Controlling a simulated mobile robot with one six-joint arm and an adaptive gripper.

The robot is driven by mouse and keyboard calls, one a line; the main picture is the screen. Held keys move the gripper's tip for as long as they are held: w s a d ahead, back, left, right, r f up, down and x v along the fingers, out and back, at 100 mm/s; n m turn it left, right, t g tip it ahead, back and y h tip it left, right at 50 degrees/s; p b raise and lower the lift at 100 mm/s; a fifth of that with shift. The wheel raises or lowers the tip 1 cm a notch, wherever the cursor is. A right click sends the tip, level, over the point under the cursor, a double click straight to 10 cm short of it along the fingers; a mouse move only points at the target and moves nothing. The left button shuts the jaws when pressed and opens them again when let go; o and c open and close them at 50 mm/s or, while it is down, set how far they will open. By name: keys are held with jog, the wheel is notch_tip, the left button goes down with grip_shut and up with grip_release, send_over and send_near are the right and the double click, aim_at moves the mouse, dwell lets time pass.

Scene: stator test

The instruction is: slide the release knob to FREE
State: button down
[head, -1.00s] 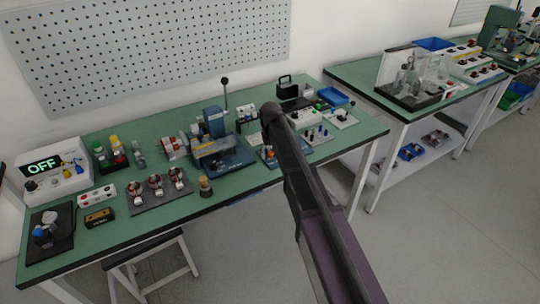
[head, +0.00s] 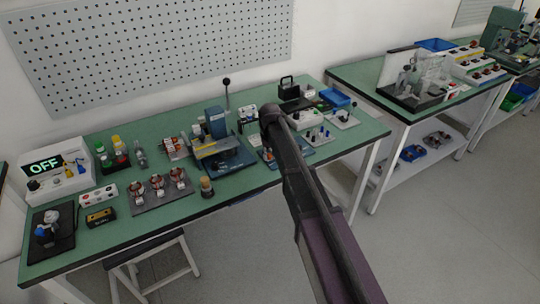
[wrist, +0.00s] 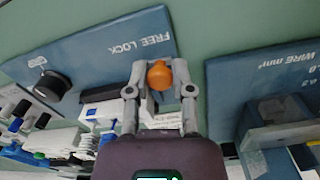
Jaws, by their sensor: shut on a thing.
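In the wrist view, my gripper (wrist: 159,76) is shut on the round orange release knob (wrist: 159,75), with one finger on each side. The knob is at the lower right of a blue plate (wrist: 90,50) lettered FREE and LOCK. The slot under the knob is hidden by the knob and fingers. In the head view, my arm reaches over the right part of the green bench (head: 110,238) and hides the gripper and knob.
In the wrist view, a black knob (wrist: 52,85) sits at the plate's left, and a second blue plate (wrist: 230,85) lettered WIRE stands close to the right. White and blue connectors (wrist: 100,112) crowd below left. Green bench surface shows between the plates.

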jog(key=shift+c, duration=2.4)
grip_release()
jog(key=shift+s+a, duration=0.2)
jog(key=shift+a, duration=0.05)
jog(key=shift+w+d, duration=0.1)
